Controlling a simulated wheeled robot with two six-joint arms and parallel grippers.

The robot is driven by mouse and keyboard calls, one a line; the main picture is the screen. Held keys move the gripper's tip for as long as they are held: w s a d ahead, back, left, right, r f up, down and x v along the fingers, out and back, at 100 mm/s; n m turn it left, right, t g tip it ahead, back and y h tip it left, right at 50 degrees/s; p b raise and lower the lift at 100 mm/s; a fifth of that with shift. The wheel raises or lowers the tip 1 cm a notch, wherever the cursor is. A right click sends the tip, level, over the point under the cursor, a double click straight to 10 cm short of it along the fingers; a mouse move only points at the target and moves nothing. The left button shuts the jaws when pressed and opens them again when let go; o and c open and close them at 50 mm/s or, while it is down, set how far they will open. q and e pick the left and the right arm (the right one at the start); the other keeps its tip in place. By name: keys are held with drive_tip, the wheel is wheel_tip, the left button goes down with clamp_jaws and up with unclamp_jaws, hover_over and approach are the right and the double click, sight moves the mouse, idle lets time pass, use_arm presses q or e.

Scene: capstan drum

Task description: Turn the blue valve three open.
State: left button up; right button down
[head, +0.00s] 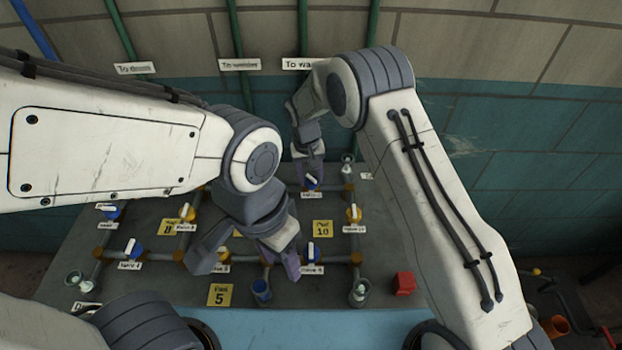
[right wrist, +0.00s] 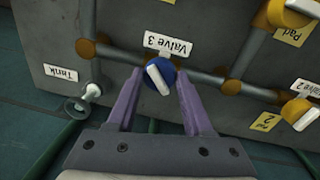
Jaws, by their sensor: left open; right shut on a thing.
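The blue valve three (right wrist: 159,77) sits on a grey pipe beneath its upside-down "Valve 3" label (right wrist: 167,43) in the right wrist view. Its white handle lies slanted across the pipe. It also shows small at the far side of the board in the head view (head: 311,182). My right gripper (right wrist: 158,88) is shut on the valve, one purple finger on each side of it. In the head view the right gripper (head: 309,170) reaches down onto the valve. My left gripper (head: 248,264) is open and empty above the front of the board.
Other valves with blue (head: 134,250) or yellow (head: 353,214) bodies stand along the pipes on the grey board (head: 190,290). A tiled wall (head: 540,140) rises behind.

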sight(309, 182)
drive_tip(key=n+b, duration=0.1)
drive_tip(key=n, duration=0.3)
drive_tip(key=shift+n, duration=0.3)
drive_tip(key=n, duration=0.4)
drive_tip(key=shift+n+t, duration=0.3)
drive_tip(key=shift+c, duration=1.5)
unclamp_jaws()
drive_tip(key=shift+s, duration=0.1)
drive_tip(key=shift+r, duration=0.1)
wheel_tip(309, 182, up, 10)
drive_tip(key=b, duration=0.2)
drive_tip(key=shift+s+a+r, duration=0.15)
drive_tip(key=shift+s, duration=0.2)
